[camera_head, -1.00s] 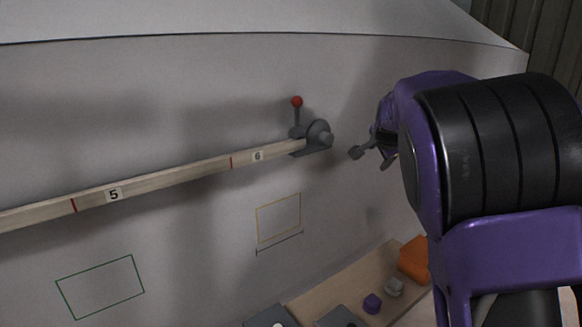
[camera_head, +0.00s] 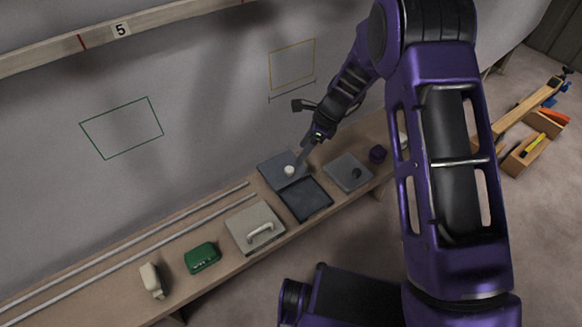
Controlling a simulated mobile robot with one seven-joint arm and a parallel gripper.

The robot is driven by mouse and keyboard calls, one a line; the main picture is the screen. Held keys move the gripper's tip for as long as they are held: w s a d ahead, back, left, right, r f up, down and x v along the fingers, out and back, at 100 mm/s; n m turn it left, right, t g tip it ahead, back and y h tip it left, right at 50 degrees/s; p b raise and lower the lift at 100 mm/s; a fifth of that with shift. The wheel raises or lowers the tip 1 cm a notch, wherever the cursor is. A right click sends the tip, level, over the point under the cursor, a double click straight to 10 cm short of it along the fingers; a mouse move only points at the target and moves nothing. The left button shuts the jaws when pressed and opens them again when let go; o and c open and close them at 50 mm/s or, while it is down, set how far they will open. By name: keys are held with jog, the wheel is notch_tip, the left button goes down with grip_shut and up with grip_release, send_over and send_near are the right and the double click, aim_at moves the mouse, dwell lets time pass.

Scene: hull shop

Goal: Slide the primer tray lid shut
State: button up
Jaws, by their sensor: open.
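What looks like the primer tray (camera_head: 307,199) sits on the bench, a dark open box. Its grey-blue lid (camera_head: 272,170) with a white round knob (camera_head: 289,170) lies toward the wall side and leaves the near part uncovered. My gripper (camera_head: 303,160) is open, pointing down just beside the knob on its right. I cannot tell whether a finger touches the knob or lid.
A beige box with a handle (camera_head: 253,226), a green case (camera_head: 202,257) and long rods (camera_head: 130,243) lie left on the bench (camera_head: 100,302). The hull wall (camera_head: 195,110) rises behind.

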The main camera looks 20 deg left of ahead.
aim_at(289, 169)
jog(key=b+x, duration=0.1)
jog(key=x, duration=0.8)
jog(key=shift+a+f, duration=0.1)
jog(key=shift+f, duration=0.2)
jog(key=shift+c, duration=0.3)
grip_shut()
dwell(0.6)
